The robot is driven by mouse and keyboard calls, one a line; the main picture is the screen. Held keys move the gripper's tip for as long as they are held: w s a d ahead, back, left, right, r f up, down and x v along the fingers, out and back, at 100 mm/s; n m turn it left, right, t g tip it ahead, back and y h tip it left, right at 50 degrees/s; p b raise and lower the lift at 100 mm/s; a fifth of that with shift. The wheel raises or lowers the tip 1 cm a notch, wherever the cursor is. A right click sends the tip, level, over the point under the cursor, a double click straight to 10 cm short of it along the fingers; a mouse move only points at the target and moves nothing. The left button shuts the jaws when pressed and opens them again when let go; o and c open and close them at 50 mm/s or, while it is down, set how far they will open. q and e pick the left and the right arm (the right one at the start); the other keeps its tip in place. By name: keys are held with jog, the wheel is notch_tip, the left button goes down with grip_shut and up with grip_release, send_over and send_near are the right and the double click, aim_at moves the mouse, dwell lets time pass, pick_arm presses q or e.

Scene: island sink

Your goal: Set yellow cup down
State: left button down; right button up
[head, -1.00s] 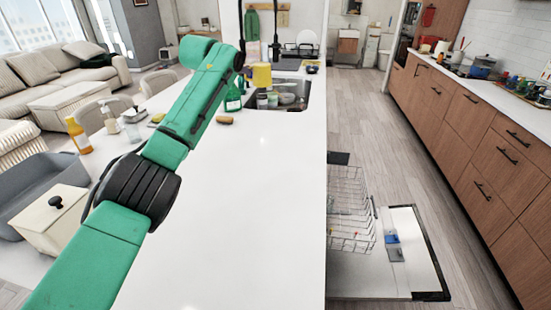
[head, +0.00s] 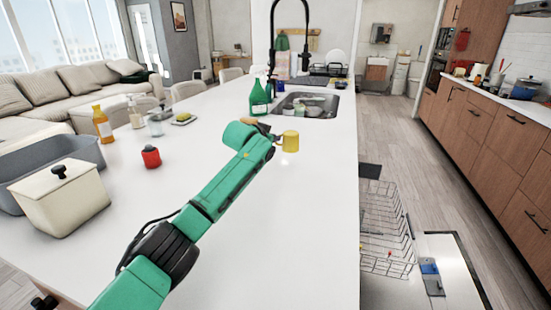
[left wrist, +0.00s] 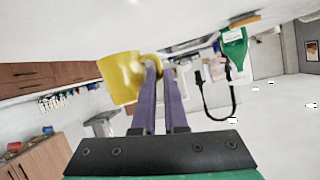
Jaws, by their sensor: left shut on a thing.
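The yellow cup (head: 290,141) is at the end of my left arm, over the white island counter (head: 300,230) just in front of the sink. My left gripper (head: 273,137) is shut on its handle side. In the left wrist view, which is tipped over, the cup (left wrist: 119,78) sits beside the purple fingers (left wrist: 152,68), with its handle between them. The cup appears close to the counter, but I cannot tell whether it touches. My right gripper is not in view.
The sink (head: 308,105) and green spray bottle (head: 260,95) are just beyond the cup. A red-topped shaker (head: 151,157), orange bottle (head: 102,124) and cream canister (head: 62,197) stand left. The counter's near right part is clear. An open dishwasher rack (head: 387,235) is right.

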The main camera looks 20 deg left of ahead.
pick_arm(q)
notch_tip(320, 180, down, 7)
jog(key=shift+r, duration=0.2)
jog(key=c, duration=1)
grip_release()
jog(key=shift+s, duration=0.1)
jog(key=shift+o, duration=0.2)
jog(key=p+v, duration=0.3)
jog(key=p, duration=0.1)
jog(key=r+p+v, duration=0.1)
jog(key=p+v, duration=0.2)
jog(key=p, duration=0.2)
jog(key=shift+r, duration=0.1)
jog(key=p+v, duration=0.2)
jog(key=v, duration=0.1)
jog(key=p+v, duration=0.2)
jog(key=shift+s+f, duration=0.15)
jog(key=shift+f, duration=0.1)
jog(key=shift+s, duration=0.35)
jog(key=shift+f, duration=0.15)
